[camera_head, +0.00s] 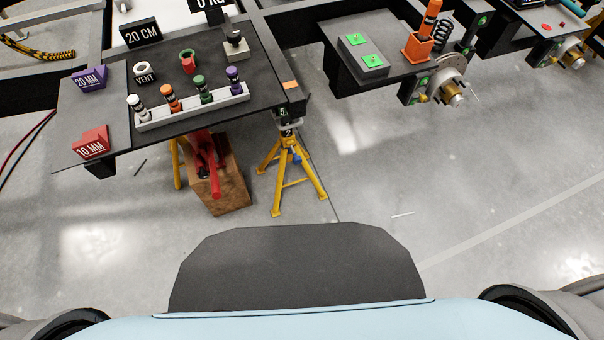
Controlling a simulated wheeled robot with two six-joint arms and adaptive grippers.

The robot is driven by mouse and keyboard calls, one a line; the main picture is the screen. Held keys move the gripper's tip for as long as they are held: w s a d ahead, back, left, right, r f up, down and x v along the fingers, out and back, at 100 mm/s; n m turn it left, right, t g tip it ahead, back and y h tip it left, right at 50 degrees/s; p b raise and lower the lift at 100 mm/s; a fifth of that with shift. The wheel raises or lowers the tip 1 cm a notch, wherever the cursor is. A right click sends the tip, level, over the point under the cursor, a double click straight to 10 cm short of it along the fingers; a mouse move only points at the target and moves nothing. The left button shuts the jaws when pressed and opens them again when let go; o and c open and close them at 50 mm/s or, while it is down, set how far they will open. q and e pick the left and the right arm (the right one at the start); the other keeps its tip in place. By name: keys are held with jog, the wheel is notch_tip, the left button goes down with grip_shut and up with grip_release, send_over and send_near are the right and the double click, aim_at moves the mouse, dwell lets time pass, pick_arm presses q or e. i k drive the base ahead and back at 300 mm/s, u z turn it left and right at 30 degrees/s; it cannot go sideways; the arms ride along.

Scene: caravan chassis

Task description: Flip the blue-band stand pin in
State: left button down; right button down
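A yellow jack stand (280,184) stands on the floor under the right front corner of the black tabletop. A small blue part (296,156) shows on its upper body; at this size I cannot tell whether it is a band or the pin, or how the pin sits. Dark labels with light numerals show at the stand's head. A second yellow stand (177,166) is mostly hidden behind a wooden block, and no band colour shows on it. Neither of my grippers is in view.
A red jack (213,166) rests against the wooden block (232,186), left of the stand. The black tabletop (110,115) overhangs them, carrying a white rack (190,109) of coloured bottles. A wheel hub (450,90) is at right. Floor in front of the stand is clear.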

aim_at(297, 160)
jog(key=k, duration=1.25)
jog(key=u, duration=0.65)
jog(key=i, duration=2)
jog(key=z, duration=0.7)
